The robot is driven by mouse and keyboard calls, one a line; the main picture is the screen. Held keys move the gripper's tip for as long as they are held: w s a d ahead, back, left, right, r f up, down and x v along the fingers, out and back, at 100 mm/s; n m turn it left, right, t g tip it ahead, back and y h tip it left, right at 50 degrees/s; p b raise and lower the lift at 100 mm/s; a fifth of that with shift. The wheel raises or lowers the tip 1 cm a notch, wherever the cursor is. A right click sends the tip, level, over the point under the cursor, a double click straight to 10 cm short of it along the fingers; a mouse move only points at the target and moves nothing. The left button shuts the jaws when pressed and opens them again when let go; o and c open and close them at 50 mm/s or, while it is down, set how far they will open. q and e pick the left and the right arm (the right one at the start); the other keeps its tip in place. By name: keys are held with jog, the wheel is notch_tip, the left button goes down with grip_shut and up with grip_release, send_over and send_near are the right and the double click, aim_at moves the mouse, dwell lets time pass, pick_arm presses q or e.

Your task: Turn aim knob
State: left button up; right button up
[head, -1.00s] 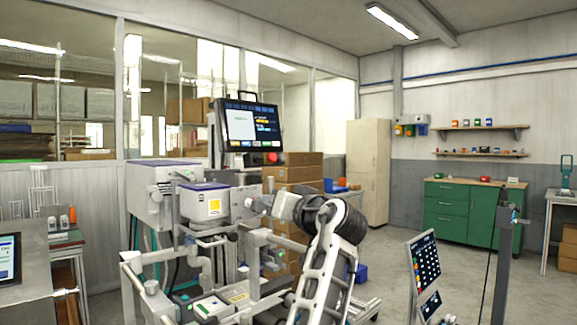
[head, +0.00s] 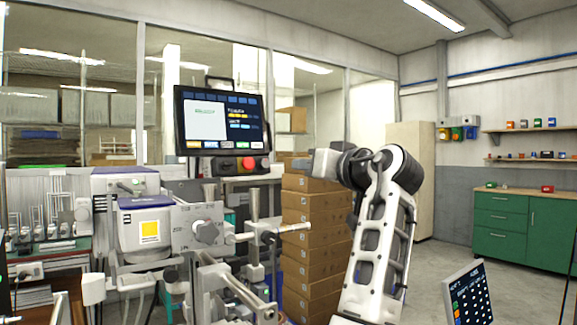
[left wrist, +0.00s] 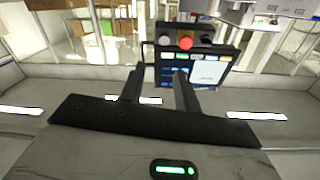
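The machine (head: 140,232) stands at left in the head view, with a grey round knob (head: 208,232) on its white block. I see no readable label, so I cannot tell whether this is the aim knob. My left gripper (head: 298,163) is at the end of the white arm, right of and above the knob, apart from it. Its tips are small in the head view. In the left wrist view two dark fingers (left wrist: 158,80) stand apart with nothing between them. My right gripper is not in view.
A monitor (head: 220,120) with a red button (head: 248,163) below it rises above the machine. It appears upside down in the left wrist view (left wrist: 208,72). Stacked cardboard boxes (head: 313,240) stand behind my arm.

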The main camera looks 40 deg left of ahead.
aim_at(266, 163)
pick_arm(q)
jog(key=p+x, duration=0.1)
jog(key=x, duration=0.3)
jog(key=p+x, duration=0.1)
jog(key=x, duration=0.4)
jog(key=s+p+x, duration=0.1)
jog(key=x, duration=0.4)
jog(key=shift+a+r, duration=0.15)
jog(key=shift+r, duration=0.1)
jog(key=shift+w+a+p, duration=0.2)
jog(key=shift+a+p, duration=0.15)
jog(key=shift+a, duration=0.3)
jog(key=shift+f, duration=0.1)
grip_shut()
